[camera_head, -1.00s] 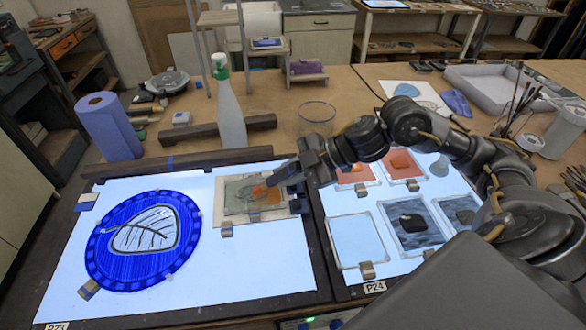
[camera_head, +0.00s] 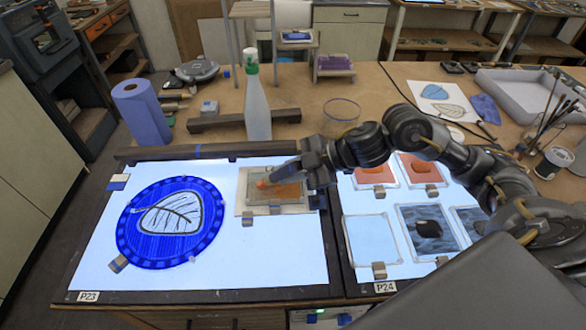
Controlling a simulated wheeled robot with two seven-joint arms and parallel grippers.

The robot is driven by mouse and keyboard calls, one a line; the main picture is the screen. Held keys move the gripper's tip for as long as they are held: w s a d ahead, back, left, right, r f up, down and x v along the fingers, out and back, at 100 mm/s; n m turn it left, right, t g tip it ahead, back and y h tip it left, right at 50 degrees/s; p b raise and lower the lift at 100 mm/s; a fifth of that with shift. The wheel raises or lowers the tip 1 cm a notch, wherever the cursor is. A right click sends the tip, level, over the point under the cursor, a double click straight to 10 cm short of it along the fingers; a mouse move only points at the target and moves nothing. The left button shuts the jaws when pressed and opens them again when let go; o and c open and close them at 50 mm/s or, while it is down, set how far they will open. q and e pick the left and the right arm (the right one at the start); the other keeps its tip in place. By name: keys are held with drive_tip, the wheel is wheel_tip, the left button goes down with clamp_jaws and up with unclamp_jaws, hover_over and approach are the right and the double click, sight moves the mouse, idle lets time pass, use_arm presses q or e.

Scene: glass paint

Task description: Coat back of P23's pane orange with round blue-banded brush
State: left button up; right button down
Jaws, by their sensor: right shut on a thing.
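The P23 light table (camera_head: 90,240) glows white and carries its P23 label (camera_head: 88,296) at the front left corner. My right gripper (camera_head: 310,172) is over the pane's right edge, shut on a brush. The orange brush tip (camera_head: 262,184) is at the pane's upper left, apparently touching it. The brush's handle and any blue band are hidden or too small to tell. My left gripper is out of view.
A round blue leaf panel (camera_head: 130,232) lies left on the table. The P24 light table (camera_head: 375,262) with several panes is at right, under my right arm.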

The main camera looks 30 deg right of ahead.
sight(278, 172)
drive_tip(key=shift+w+a+r+p, duration=0.1)
drive_tip(key=shift+w+a+p, duration=0.1)
drive_tip(key=shift+a+p, duration=0.2)
drive_tip(key=shift+w+a+r+p, duration=0.15)
drive_tip(key=shift+a+p, duration=0.15)
drive_tip(key=shift+a, duration=0.15)
drive_tip(key=shift+w+a+f, duration=0.2)
drive_tip(key=shift+w+a, duration=0.05)
drive_tip(key=shift+a, duration=0.35)
drive_tip(key=shift+r+p, duration=0.65)
drive_tip(key=shift+p, duration=0.35)
drive_tip(key=w, duration=0.1)
drive_tip(key=w+d, duration=0.1)
drive_tip(key=w, duration=0.1)
drive_tip(key=w+d, duration=0.1)
drive_tip(key=shift+w, duration=0.3)
